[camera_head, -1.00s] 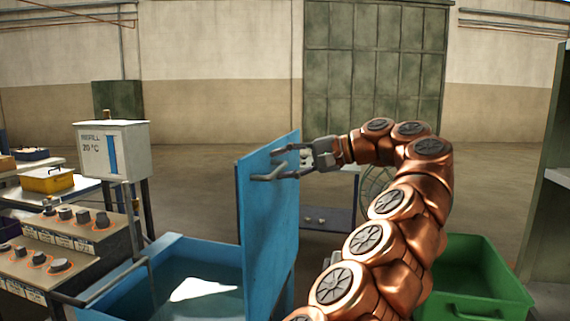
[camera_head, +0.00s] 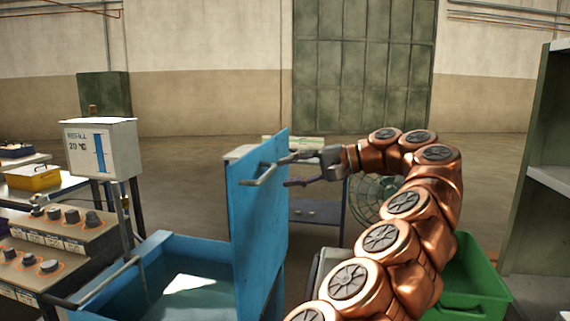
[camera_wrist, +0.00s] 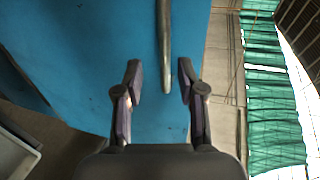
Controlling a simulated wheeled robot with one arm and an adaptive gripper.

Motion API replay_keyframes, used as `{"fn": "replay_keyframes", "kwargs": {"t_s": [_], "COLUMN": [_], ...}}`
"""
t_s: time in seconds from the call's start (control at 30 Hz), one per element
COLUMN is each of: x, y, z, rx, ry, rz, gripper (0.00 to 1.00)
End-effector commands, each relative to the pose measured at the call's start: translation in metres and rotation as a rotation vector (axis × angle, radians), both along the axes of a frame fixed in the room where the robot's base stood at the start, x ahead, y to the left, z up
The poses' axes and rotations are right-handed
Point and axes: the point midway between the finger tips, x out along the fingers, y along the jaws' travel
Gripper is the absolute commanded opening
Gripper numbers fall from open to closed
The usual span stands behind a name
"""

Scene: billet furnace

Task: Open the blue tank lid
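The blue tank lid (camera_head: 257,215) stands upright, swung up at the right side of the blue tank (camera_head: 222,248), whose inside with water shows. A grey bar handle (camera_head: 262,177) sticks out from the lid. My gripper (camera_head: 286,171) is at the lid's right edge, close to the handle. In the wrist view, the fingers (camera_wrist: 158,78) are spread apart, with the handle (camera_wrist: 165,50) ending between their tips without visible contact on either side. The blue lid surface (camera_wrist: 90,60) fills much of that view.
Control panels with knobs (camera_head: 60,236) and a refill box (camera_head: 103,148) stand to the left. A green bin (camera_head: 480,285) is at lower right, below my arm. A fan (camera_head: 368,200) and a table (camera_head: 312,212) stand behind. A shelf (camera_head: 545,180) is at far right.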

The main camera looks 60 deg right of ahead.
Motion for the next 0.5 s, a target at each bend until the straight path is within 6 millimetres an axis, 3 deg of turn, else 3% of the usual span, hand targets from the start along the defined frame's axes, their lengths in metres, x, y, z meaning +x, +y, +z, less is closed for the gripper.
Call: {"fn": "replay_keyframes", "kwargs": {"t_s": [0.5], "x": [-0.025], "y": [-0.005], "z": [-0.002], "rx": [0.001], "ry": [0.0], "rz": [0.001], "gripper": [0.39]}}
